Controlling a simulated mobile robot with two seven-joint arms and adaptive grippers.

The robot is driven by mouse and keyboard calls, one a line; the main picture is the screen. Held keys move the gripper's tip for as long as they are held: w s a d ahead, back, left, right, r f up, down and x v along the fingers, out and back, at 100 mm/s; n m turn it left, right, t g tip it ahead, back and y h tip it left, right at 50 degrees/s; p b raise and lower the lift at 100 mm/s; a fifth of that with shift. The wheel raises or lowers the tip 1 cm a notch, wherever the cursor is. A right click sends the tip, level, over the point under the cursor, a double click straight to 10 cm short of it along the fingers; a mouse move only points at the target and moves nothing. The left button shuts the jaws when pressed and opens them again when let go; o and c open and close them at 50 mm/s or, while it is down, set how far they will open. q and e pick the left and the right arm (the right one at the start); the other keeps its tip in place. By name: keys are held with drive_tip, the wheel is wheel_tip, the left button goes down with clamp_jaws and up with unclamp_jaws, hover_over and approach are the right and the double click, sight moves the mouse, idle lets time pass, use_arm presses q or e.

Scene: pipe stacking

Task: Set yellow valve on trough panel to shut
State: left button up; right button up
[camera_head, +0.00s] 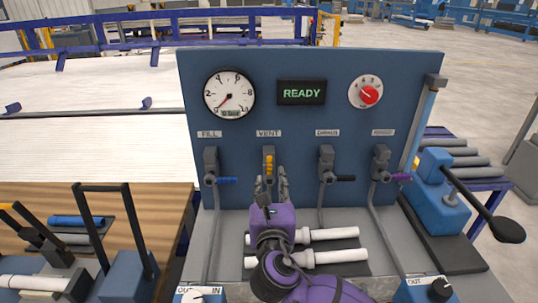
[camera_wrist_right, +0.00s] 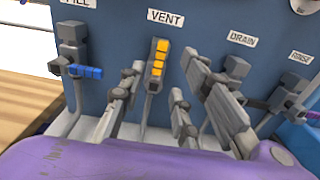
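The blue trough panel (camera_head: 290,65) stands upright with a row of valves. The yellow valve (camera_head: 269,164) is under the VENT label, and its yellow-marked handle (camera_wrist_right: 157,62) runs vertically. My right gripper (camera_head: 271,187) is just below and in front of this valve. In the right wrist view, the fingers of the right gripper (camera_wrist_right: 165,88) are spread apart to the left and right of the yellow handle, with nothing held. I cannot tell if any finger touches it. My left gripper is not in view.
The blue valve (camera_head: 226,180), black valve (camera_head: 344,178) and purple valve (camera_head: 399,177) have sideways handles. The panel has a dial gauge (camera_head: 229,94), a READY display (camera_head: 302,92) and a red knob (camera_head: 369,95). White pipes (camera_head: 330,257) lie below. A black-handled lever (camera_head: 485,205) is at right.

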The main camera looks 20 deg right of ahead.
sight(269, 165)
drive_tip(key=x, duration=0.6)
drive_tip(key=shift+r, duration=0.1)
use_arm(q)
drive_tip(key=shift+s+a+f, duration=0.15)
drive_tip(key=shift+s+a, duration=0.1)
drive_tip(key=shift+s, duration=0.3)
use_arm(e)
drive_tip(key=shift+w+d, duration=0.15)
drive_tip(key=shift+w, duration=0.45)
clamp_jaws()
